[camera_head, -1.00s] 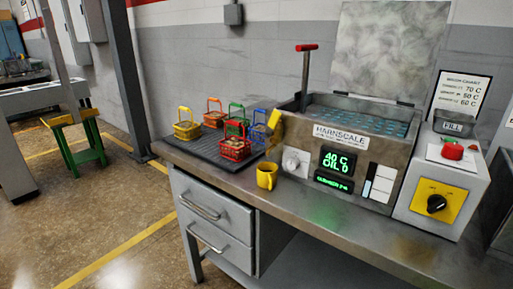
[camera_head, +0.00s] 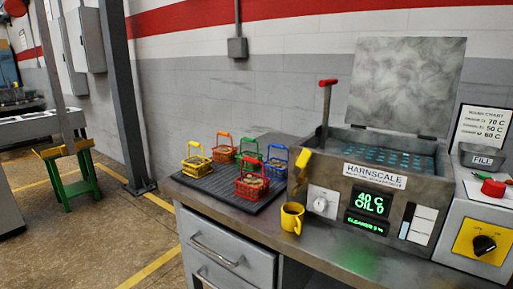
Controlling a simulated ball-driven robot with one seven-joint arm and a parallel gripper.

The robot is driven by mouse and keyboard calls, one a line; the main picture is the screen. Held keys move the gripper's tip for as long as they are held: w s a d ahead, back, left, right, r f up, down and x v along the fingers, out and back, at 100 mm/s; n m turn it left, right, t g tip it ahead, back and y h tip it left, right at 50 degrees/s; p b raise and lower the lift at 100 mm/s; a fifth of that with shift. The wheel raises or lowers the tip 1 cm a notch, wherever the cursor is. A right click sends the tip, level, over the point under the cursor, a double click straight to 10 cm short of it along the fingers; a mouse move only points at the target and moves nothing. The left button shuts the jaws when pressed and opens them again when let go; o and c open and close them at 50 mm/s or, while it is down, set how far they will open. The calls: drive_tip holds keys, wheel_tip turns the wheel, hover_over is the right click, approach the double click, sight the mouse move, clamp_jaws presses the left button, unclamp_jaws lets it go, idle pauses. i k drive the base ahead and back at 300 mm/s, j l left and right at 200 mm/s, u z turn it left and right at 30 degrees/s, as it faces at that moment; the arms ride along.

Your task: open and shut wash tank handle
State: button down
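The wash tank (camera_head: 385,180) is a grey metal box labelled HARNSCALE on the bench at the right. Its lid (camera_head: 408,85) stands raised at the back, and bluish perforated metal or liquid shows inside. A dark lever with a red grip (camera_head: 328,83) stands nearly upright at the tank's left rear. I cannot tell which of these is the tank handle. The tank's front has a white dial (camera_head: 322,202) and a green display reading 40 C, OIL 0. My gripper is not in view.
A yellow mug (camera_head: 292,217) stands before the tank's left corner. Several coloured baskets stand on a dark mat (camera_head: 218,187) to the left. A control box with a black knob (camera_head: 484,245) is at the right. Drawers (camera_head: 215,250) sit below.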

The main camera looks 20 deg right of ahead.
sight(302, 159)
drive_tip(key=i+j+u, duration=0.1)
drive_tip(key=i+j, duration=0.15)
drive_tip(key=i+j+u, duration=0.15)
drive_tip(key=i, duration=0.3)
drive_tip(key=i+j+u, duration=0.1)
drive_tip(key=i, duration=0.3)
drive_tip(key=j, duration=0.1)
